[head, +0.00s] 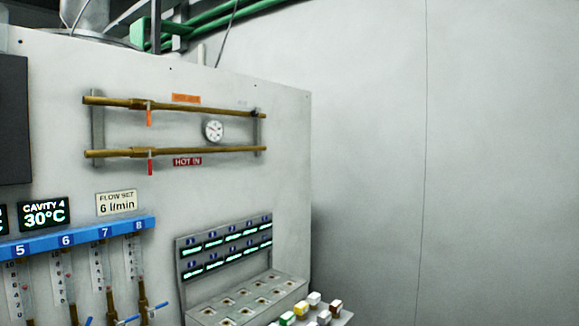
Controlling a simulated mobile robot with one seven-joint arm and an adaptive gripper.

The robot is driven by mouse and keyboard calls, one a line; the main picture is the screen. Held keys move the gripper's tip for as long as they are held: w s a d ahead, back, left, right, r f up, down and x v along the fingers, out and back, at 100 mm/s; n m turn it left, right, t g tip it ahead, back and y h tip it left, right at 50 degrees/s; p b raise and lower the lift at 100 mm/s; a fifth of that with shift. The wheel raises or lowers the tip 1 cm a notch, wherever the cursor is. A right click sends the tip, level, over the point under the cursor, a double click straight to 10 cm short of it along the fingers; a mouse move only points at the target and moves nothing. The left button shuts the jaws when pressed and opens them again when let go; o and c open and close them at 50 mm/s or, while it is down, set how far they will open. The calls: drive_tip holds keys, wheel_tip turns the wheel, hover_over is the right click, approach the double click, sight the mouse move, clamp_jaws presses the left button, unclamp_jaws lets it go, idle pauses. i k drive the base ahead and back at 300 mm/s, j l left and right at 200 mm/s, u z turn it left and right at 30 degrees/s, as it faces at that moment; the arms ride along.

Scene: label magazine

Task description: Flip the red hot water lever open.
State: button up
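The red lever (150,164) hangs from the lower brass pipe (200,151) on the pale panel, in the upper left of the head view. It points straight down, across the pipe's run. A red "HOT IN" label (187,161) sits just to its right, under the pipe. My gripper is not in this view.
A round gauge (214,131) sits between the pipes. Below are a "FLOW SET" sign (116,202), a blue numbered rail (80,239) with flow tubes, and a slotted label rack (245,298) with coloured blocks (314,299) beside it. The space before the levers looks clear.

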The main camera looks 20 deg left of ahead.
sight(150, 160)
drive_tip(key=j+u, duration=0.15)
drive_tip(key=u, duration=0.2)
drive_tip(key=i+j+u, duration=0.15)
drive_tip(key=u, duration=0.2)
drive_tip(key=i+j+u, duration=0.1)
drive_tip(key=u, duration=0.2)
drive_tip(key=i+j+u, duration=0.55)
drive_tip(key=i+j, duration=0.2)
drive_tip(key=i, duration=0.2)
drive_tip(key=i+j, duration=0.2)
drive_tip(key=i, duration=0.15)
